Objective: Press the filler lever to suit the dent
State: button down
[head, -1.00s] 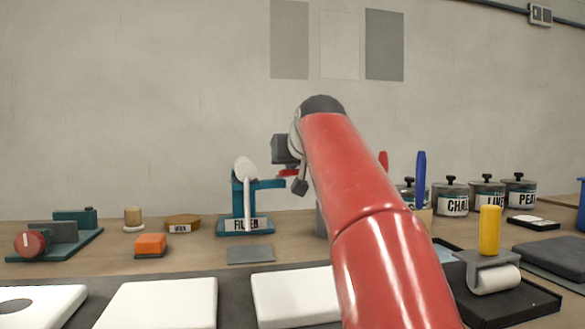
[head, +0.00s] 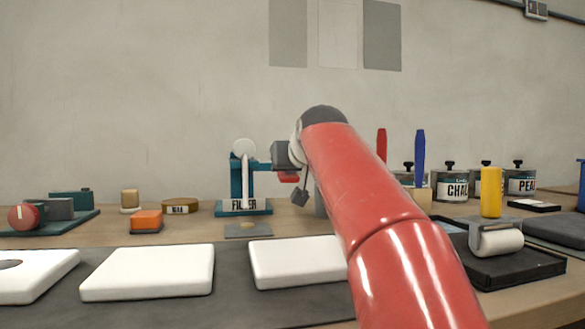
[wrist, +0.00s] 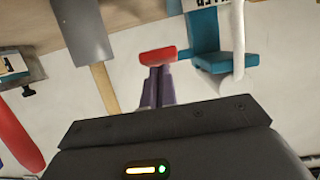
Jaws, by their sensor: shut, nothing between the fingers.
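The filler stand (head: 236,182) is teal, with a white upright tube and a FILLER label, at the back of the bench. Its red lever pad (head: 288,177) sticks out to the right, below the level of the stand's arm. My gripper (wrist: 158,70) is shut and empty; its fingertips are at the red lever pad (wrist: 158,55) in the wrist view and look to touch it. In the head view my arm hides most of the gripper. A grey plate (head: 262,234) under the tube bears a small tan spot (head: 246,226). A dark round dent (head: 8,264) shows in the leftmost white panel (head: 45,279).
Two more white panels (head: 150,271) (head: 298,261) lie on the dark mat. An orange block (head: 146,220) and a round tin (head: 181,208) stand left of the filler stand. A roller in a black tray (head: 520,268) and labelled pots (head: 452,185) are at right.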

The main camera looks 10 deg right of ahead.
jog(key=shift+w+f, duration=0.25)
jog(key=shift+f, duration=0.6)
jog(key=shift+r, duration=0.1)
notch_tip(320, 180, up, 5)
jog(key=s+p, duration=0.1)
jog(key=p, duration=0.3)
jog(key=s+b, duration=0.2)
jog(key=s, duration=0.8)
jog(key=shift+s, duration=0.25)
jog(key=shift+r, duration=0.1)
dwell(1.5)
